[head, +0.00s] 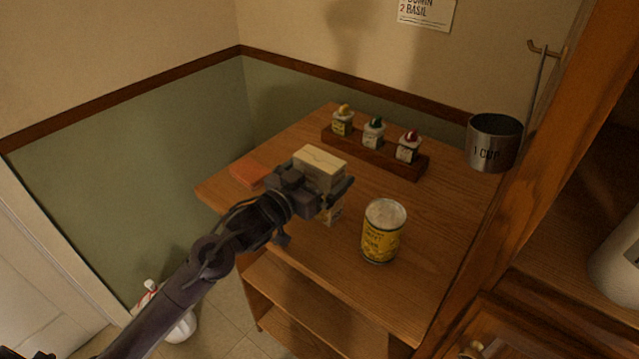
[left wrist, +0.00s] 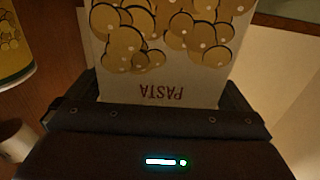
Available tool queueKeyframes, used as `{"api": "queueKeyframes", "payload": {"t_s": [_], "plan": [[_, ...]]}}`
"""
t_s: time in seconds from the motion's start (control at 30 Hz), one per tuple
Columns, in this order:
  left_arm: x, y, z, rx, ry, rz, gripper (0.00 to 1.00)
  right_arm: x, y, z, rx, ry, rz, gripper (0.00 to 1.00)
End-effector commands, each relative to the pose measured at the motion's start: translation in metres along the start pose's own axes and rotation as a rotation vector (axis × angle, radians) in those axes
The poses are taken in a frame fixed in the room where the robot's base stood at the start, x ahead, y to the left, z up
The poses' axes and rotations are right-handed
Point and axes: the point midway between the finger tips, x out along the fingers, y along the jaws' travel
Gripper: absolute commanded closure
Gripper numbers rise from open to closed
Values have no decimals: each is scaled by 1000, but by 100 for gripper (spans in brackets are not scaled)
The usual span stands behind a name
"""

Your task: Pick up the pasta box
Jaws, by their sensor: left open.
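The pasta box (head: 319,163) stands upright on the wooden counter, its pale top showing above my left gripper. My left gripper (head: 325,192) is at the box, its body in front of the box's near side and hiding much of it. In the left wrist view, the box face (left wrist: 165,80) fills the middle, with the word PASTA upside down and round pasta pictures. The box lies between the dark fingers of my left gripper (left wrist: 155,105), which are open. Whether they touch it cannot be told. My right gripper is not in view.
A yellow can (head: 383,232) stands close to the right of the box. A wooden rack (head: 375,153) with three small bottles is behind. An orange-red flat item (head: 247,174) lies to the left. A metal cup (head: 494,143) hangs at the right.

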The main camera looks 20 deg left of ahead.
Motion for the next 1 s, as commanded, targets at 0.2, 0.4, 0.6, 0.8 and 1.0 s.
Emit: {"api": "queueKeyframes", "payload": {"t_s": [0.2, 0.4, 0.6, 0.8, 1.0], "plan": [[0, 0, 0, 0, 0, 0, 8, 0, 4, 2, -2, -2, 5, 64], [0, 0, 0, 0, 0, -1, 34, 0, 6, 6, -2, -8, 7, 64], [0, 0, -2, 0, 5, -1, 48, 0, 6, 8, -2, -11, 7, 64], [0, 0, -4, 0, 5, -1, 48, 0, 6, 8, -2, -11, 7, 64], [0, -1, -20, 2, 8, -1, 48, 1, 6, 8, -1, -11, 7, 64]]}}
